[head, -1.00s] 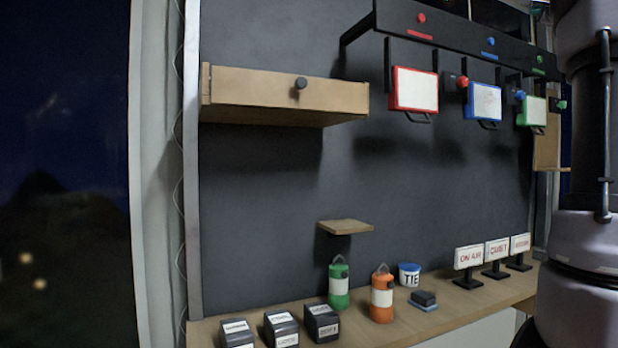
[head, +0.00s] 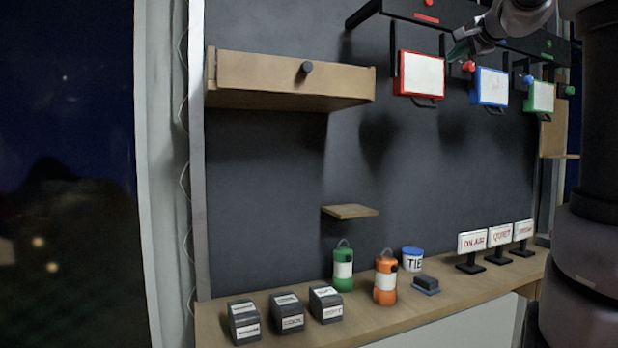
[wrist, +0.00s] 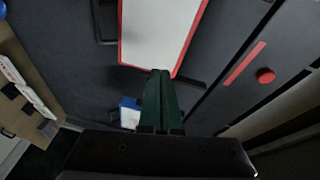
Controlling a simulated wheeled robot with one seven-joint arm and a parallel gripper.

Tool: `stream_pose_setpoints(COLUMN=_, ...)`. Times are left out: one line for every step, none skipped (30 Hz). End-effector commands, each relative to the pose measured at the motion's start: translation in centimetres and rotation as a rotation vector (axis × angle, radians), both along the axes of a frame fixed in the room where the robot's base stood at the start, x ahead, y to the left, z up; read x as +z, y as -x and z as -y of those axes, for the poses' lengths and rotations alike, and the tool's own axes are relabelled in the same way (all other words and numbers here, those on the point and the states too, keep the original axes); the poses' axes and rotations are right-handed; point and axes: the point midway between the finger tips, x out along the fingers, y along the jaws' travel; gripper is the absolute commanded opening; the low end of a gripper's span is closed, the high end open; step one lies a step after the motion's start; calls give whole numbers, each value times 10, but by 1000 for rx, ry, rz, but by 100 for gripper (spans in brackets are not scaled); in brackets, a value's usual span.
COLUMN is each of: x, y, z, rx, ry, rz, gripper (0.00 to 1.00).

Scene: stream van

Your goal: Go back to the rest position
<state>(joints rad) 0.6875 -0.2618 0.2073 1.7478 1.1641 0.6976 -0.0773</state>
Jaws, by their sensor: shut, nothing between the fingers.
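My gripper (head: 456,46) shows at the top right of the head view, its dark fingers in front of the black rail and near the red-framed board (head: 421,75). In the wrist view my gripper (wrist: 160,74) has its two dark green fingers together, with nothing between them. The red-framed board (wrist: 160,30) lies beyond the fingertips there. I cannot tell how large the gap is.
A black rail (head: 540,46) carries the red, blue (head: 491,87) and green (head: 541,97) framed boards. A wooden drawer (head: 260,75) is at left. The counter (head: 420,308) holds dark boxes, lanterns (head: 343,270), a tub (head: 412,259) and signs.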

Motion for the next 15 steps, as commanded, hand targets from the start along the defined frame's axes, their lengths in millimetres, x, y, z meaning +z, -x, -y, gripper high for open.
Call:
stream_pose_setpoints(x=-26, y=14, z=-30, rx=48, ry=55, rz=-60, gripper=0)
stream_pose_setpoints(x=-42, y=22, z=-45, rx=74, ry=91, rz=-97, gripper=0)
stream_pose_setpoints(x=-64, y=35, z=-62, rx=109, ry=139, rz=-146, gripper=0)
stream_pose_setpoints(x=-80, y=46, z=-74, rx=134, ry=175, rz=-182, gripper=0)
stream_pose_setpoints(x=-97, y=57, z=-86, rx=161, ry=213, rz=-219, gripper=0)
stream_pose_setpoints(x=-120, y=73, z=-99, rx=197, ry=262, rz=-265, gripper=0)
stream_pose_setpoints(x=-137, y=86, z=-108, rx=223, ry=301, rz=-300, gripper=0)
stream_pose_setpoints(x=-154, y=100, z=-116, rx=251, ry=340, rz=-335, gripper=0)
stream_pose_setpoints(x=-177, y=118, z=-125, rx=287, ry=393, rz=-378, gripper=0)
stream_pose_setpoints(x=-194, y=132, z=-131, rx=314, ry=432, rz=-409, gripper=0)
stream_pose_setpoints(x=-211, y=146, z=-136, rx=341, ry=471, rz=-441, gripper=0)
stream_pose_setpoints(x=-232, y=165, z=-140, rx=374, ry=522, rz=-479, gripper=0)
stream_pose_setpoints(x=-248, y=178, z=-142, rx=400, ry=560, rz=-506, gripper=0)
stream_pose_setpoints(x=-262, y=191, z=-144, rx=423, ry=596, rz=-531, gripper=0)
stream_pose_setpoints(x=-279, y=206, z=-144, rx=451, ry=642, rz=-559, gripper=0)
